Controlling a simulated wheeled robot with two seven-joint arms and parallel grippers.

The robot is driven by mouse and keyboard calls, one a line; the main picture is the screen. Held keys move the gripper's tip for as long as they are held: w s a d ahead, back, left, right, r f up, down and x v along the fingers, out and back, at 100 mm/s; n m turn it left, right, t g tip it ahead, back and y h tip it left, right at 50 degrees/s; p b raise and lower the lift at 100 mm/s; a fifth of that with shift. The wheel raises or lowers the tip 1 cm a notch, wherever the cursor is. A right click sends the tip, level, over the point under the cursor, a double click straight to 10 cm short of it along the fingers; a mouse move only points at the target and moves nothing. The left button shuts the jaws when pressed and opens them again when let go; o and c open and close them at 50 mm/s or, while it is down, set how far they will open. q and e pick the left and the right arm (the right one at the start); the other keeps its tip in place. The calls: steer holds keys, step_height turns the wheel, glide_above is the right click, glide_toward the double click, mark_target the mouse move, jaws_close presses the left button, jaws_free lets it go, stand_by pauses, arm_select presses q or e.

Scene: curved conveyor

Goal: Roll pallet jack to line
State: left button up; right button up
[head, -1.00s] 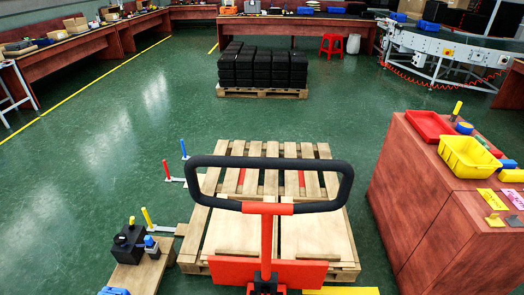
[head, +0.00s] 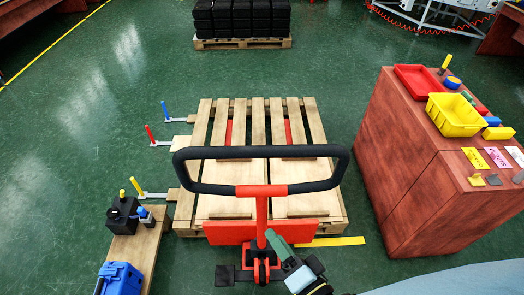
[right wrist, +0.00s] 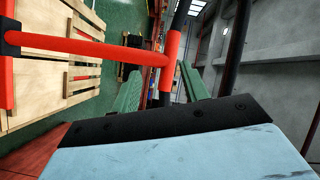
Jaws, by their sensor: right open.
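The pallet jack stands in front, with a black loop handle (head: 262,152), a red shaft (head: 262,218) and a red body (head: 222,233). Its red forks show between the slats of a wooden pallet (head: 211,205). My right gripper (head: 276,242), with green fingers, is open beside the lower shaft in the head view. In the right wrist view my open fingers (right wrist: 161,88) have the red joint of shaft and handle (right wrist: 171,55) ahead, in the gap between them. I cannot tell whether they touch it. My left gripper is not in view.
A red-brown cabinet (head: 400,165) with trays stands close on the right. A low wooden board (head: 140,245) with a black block and a blue box lies at left. Posts stand left of the pallet. A pallet of black crates (head: 240,18) is beyond clear green floor.

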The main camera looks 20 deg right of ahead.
mark_target(262, 153)
step_height(262, 153, up, 13)
steer(key=d+m+t+h, duration=0.2)
steer(key=m+t, duration=0.1)
steer(key=m, duration=0.2)
steer(key=p+x, duration=0.1)
steer(key=x, duration=0.3)
steer(key=p+x, duration=0.1)
steer(key=x, duration=0.3)
steer(key=p+x, duration=0.2)
steer(key=x, duration=0.3)
steer(key=shift+a, duration=0.3)
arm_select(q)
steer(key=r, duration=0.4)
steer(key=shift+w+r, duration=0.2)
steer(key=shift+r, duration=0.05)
arm_select(e)
jaws_close()
